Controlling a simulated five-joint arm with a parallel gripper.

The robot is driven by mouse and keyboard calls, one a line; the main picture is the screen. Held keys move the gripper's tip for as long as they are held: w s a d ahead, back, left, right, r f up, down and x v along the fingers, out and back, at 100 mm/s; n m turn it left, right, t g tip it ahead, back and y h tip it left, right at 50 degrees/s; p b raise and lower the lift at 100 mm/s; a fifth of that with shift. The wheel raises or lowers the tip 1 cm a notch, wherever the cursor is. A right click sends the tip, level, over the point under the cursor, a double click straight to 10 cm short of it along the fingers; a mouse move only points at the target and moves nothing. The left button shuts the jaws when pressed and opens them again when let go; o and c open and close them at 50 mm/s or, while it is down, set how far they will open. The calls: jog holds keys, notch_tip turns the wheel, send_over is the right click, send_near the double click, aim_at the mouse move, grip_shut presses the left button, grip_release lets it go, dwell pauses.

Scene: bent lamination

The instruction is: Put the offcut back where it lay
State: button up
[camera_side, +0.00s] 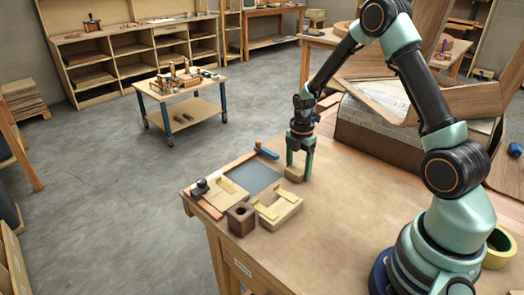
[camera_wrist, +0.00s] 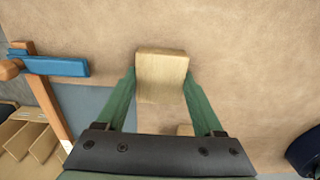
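The offcut appears to be the small pale wooden block (camera_side: 294,173) near the grey mat's right edge. In the wrist view the block (camera_wrist: 162,72) sits between my two green fingertips, which lie against its left and right sides. My gripper (camera_side: 300,165) points down and looks closed on the block. In the side view the block is low, at or just above the bench top; I cannot tell whether it touches. Its far side is hidden.
Left of my gripper are a grey mat (camera_side: 252,178), a blue-ended tool (camera_side: 266,151), a dark holed block (camera_side: 241,219) and a wooden form with yellow strips (camera_side: 280,211). A tape roll (camera_side: 500,250) stands by my base. The bench front (camera_side: 330,225) is clear.

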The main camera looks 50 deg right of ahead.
aim_at(298, 168)
jog(key=o, duration=0.4)
jog(key=shift+r, duration=0.1)
notch_tip(298, 168, up, 12)
jog(key=shift+s+a+r+m+t, duration=0.95)
jog(key=shift+s+a+r+m, duration=1.25)
jog(key=shift+m, duration=0.8)
jog(key=shift+s+a+r+m+t, duration=0.9)
jog(key=shift+s+a+r+m, duration=0.95)
jog(key=shift+a+m, duration=0.9)
jog(key=shift+s+a+r+m+t, duration=0.95)
jog(key=shift+s+a+r+m, duration=1.15)
jog(key=shift+m, duration=1.15)
jog(key=shift+w+d+r, duration=0.1)
jog(key=shift+w+r, duration=0.05)
jog(key=shift+w, duration=0.05)
